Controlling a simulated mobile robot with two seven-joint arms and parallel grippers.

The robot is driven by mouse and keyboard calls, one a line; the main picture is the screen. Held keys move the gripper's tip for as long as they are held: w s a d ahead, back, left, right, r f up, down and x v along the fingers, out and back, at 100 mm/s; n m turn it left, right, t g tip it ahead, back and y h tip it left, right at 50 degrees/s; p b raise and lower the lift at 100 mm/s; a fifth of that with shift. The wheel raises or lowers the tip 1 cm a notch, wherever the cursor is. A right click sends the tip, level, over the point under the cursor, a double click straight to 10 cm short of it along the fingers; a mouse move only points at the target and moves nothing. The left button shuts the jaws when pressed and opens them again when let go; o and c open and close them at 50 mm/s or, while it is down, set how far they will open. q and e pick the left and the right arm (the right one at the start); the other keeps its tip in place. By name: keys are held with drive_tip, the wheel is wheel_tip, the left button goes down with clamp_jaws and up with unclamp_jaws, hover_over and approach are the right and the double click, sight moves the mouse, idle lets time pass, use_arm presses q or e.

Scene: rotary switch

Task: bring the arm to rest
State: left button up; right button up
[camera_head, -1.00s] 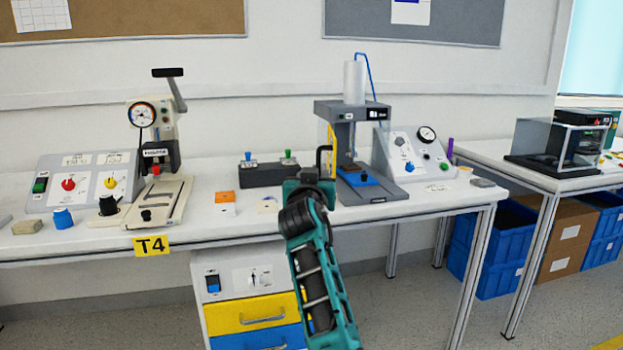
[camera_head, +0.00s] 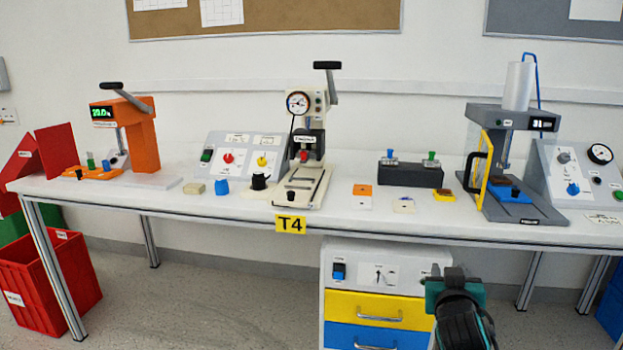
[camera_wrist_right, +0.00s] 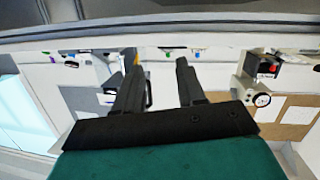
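My right arm rises from the bottom of the head view, and its gripper end (camera_head: 455,285) is in front of the drawer unit, below the tabletop edge. Its fingers are hidden there. In the right wrist view the two black fingers (camera_wrist_right: 157,62) stand apart with nothing between them. A sloped control box (camera_head: 243,160) with a red knob (camera_head: 228,158) and a yellow knob (camera_head: 262,161) stands on the bench. Another panel at the right has a blue knob (camera_head: 573,189). The drawer unit's top panel carries a small rotary switch (camera_head: 378,274). My left gripper is not in view.
The long white bench (camera_head: 170,197) holds an orange press (camera_head: 143,140), a cream press (camera_head: 310,150) and a grey press (camera_head: 510,150). The drawer unit (camera_head: 335,305) stands under it. A red bin (camera_head: 55,285) is on the floor at left. Floor between them is clear.

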drive_tip(key=s+a+f+n+g+y, duration=0.1)
drive_tip(key=s+a+f+n+y, duration=0.2)
drive_tip(key=s+f, duration=0.45)
drive_tip(key=s+a+f+g+y, duration=0.2)
drive_tip(key=s+a+f, duration=0.35)
drive_tip(key=s, duration=0.55)
drive_tip(key=s+a+f+n+g+y, duration=0.1)
drive_tip(key=s+a+f+n+y, duration=0.25)
drive_tip(key=s, duration=0.55)
use_arm(q)
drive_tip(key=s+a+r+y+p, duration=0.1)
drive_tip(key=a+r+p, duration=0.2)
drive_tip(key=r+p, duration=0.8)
drive_tip(key=p, duration=0.5)
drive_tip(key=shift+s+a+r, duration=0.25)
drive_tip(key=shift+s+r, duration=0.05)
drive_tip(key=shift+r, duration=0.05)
use_arm(e)
wheel_tip(320, 180, up, 10)
drive_tip(key=s+d+m+h, duration=0.1)
drive_tip(key=d, duration=0.1)
drive_tip(key=shift+s+m, duration=0.25)
drive_tip(key=shift+m, duration=0.1)
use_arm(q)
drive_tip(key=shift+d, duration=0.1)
use_arm(e)
drive_tip(key=shift+d, duration=0.1)
